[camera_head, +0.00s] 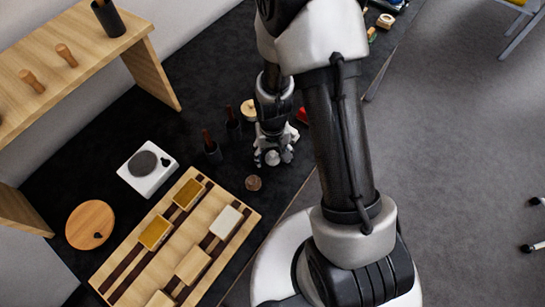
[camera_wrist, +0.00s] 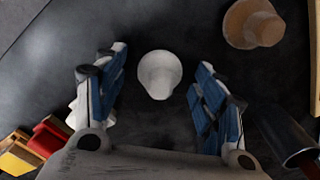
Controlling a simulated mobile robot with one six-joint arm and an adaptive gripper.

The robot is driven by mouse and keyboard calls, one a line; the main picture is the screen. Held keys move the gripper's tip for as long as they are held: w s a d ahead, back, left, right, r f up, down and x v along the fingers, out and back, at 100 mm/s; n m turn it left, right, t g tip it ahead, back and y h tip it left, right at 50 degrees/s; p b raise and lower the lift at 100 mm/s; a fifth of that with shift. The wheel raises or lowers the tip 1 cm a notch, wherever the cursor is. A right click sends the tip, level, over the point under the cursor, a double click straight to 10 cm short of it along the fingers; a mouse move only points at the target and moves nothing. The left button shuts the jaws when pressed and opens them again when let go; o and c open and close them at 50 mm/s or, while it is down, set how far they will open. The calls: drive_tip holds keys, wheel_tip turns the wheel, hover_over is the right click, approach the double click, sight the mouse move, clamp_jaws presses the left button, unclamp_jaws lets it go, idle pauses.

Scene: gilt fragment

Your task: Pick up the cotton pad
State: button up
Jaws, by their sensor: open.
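The cotton pad is likely the small white round piece with a narrower raised part (camera_wrist: 159,74), standing on the dark table top in the wrist view. My gripper (camera_wrist: 155,95) is open, with one blue-lined finger on each side of it. Clear gaps show between the white piece and both fingers, and nothing is held. In the head view my gripper (camera_head: 272,158) points down over the table near its front edge. It largely hides the white piece there.
A similar brown piece (camera_head: 253,183) stands close by, also in the wrist view (camera_wrist: 254,24). Dark cups with brown handles (camera_head: 213,152) stand left of my gripper. Red (camera_wrist: 50,137) and yellow (camera_wrist: 18,156) blocks lie beside it. A slotted wooden tray (camera_head: 205,255) lies in front.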

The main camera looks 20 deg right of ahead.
sight(272, 152)
drive_tip(key=shift+c, duration=0.3)
drive_tip(key=c, duration=0.9)
drive_tip(key=shift+r, duration=0.15)
wheel_tip(272, 152, up, 20)
drive_tip(key=p, duration=0.5)
drive_tip(key=o, duration=0.4)
drive_tip(key=shift+c, duration=0.2)
drive_tip(key=c, duration=0.4)
drive_tip(key=shift+c, duration=0.2)
